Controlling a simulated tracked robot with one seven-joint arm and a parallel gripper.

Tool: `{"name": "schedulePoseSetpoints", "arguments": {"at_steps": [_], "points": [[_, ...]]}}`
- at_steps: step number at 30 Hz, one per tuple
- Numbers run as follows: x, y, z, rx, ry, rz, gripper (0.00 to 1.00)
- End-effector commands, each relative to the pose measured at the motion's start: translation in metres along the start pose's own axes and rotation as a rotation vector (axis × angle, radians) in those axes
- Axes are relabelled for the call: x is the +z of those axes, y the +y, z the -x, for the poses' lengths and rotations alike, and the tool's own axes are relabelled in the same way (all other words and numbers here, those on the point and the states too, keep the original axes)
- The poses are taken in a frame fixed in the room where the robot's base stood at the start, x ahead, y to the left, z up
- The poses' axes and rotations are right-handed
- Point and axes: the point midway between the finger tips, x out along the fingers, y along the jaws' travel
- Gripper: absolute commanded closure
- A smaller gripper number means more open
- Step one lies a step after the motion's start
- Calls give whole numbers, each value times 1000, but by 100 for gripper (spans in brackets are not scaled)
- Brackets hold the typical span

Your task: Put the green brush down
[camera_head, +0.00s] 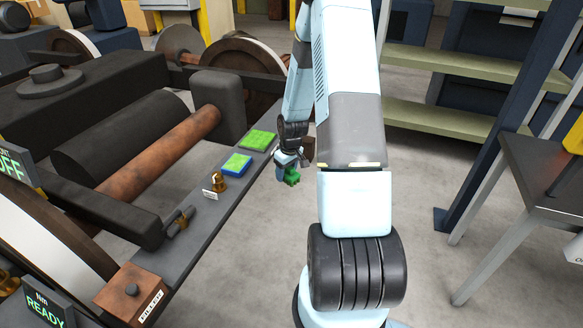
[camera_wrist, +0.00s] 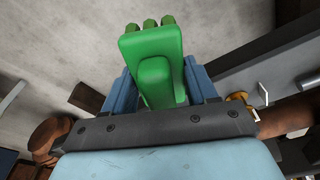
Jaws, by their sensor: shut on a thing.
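The green brush (camera_wrist: 152,50) is in my gripper (camera_wrist: 160,85), between its two blue fingers in the wrist view. Its bristle tufts point away from the wrist. In the head view the brush (camera_head: 291,178) shows small and green below my gripper (camera_head: 285,168), partly hidden by it. My gripper is shut on it and holds it just right of the long grey ledge, over the concrete floor. In the picture it appears apart from the ledge.
The grey ledge (camera_head: 195,240) carries a green pad (camera_head: 257,140), a blue-and-green pad (camera_head: 236,164), a brass fitting (camera_head: 217,181) and dark cylindrical parts (camera_head: 180,219). A brown box (camera_head: 130,293) stands at its near end. Shelving (camera_head: 440,115) stands right.

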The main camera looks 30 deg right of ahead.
Motion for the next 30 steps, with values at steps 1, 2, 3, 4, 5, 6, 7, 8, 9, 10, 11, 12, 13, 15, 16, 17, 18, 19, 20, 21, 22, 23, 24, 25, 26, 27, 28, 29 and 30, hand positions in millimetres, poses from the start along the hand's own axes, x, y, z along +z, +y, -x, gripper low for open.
{"name": "schedulePoseSetpoints", "arguments": {"at_steps": [1, 2, 3, 4, 5, 6, 7, 8, 9, 10, 11, 12, 13, 15, 16, 17, 18, 19, 20, 21, 22, 23, 24, 25, 26, 27, 28, 29, 30], "points": [[-2, -7, -6, -1, -1, -3, 91], [-2, -9, -8, 0, 0, -9, 91], [-3, -13, -12, 1, -1, -14, 91], [-3, -16, -15, 2, -2, -19, 91], [-4, -18, -18, 3, -1, -24, 91], [-5, -22, -22, 4, -1, -29, 91], [-6, -27, -27, 4, -2, -35, 91], [-7, -32, -32, 5, -2, -43, 91], [-8, -38, -38, 6, -3, -53, 91], [-8, -42, -42, 8, -3, -59, 91], [-10, -48, -48, 9, -3, -67, 91], [-11, -57, -57, 10, -5, -82, 91], [-12, -63, -63, 13, -3, -91, 91], [-16, -79, -80, 17, -4, -117, 91], [-17, -86, -87, 19, -4, -129, 91], [-18, -92, -93, 20, -4, -140, 91], [-20, -100, -102, 23, -4, -154, 91], [-21, -105, -107, 25, -4, -165, 91], [-22, -110, -112, 26, -3, -175, 91], [-23, -117, -120, 28, -3, -185, 91], [-24, -121, -124, 29, -3, -194, 91], [-25, -125, -128, 30, -2, -203, 91], [-27, -130, -134, 32, -1, -211, 91], [-28, -134, -138, 33, -1, -218, 91], [-28, -138, -142, 34, -1, -226, 91], [-29, -142, -146, 35, -2, -234, 91], [-30, -145, -150, 36, -2, -239, 91], [-30, -149, -153, 37, -1, -245, 91], [-31, -153, -157, 39, -1, -253, 91]]}}
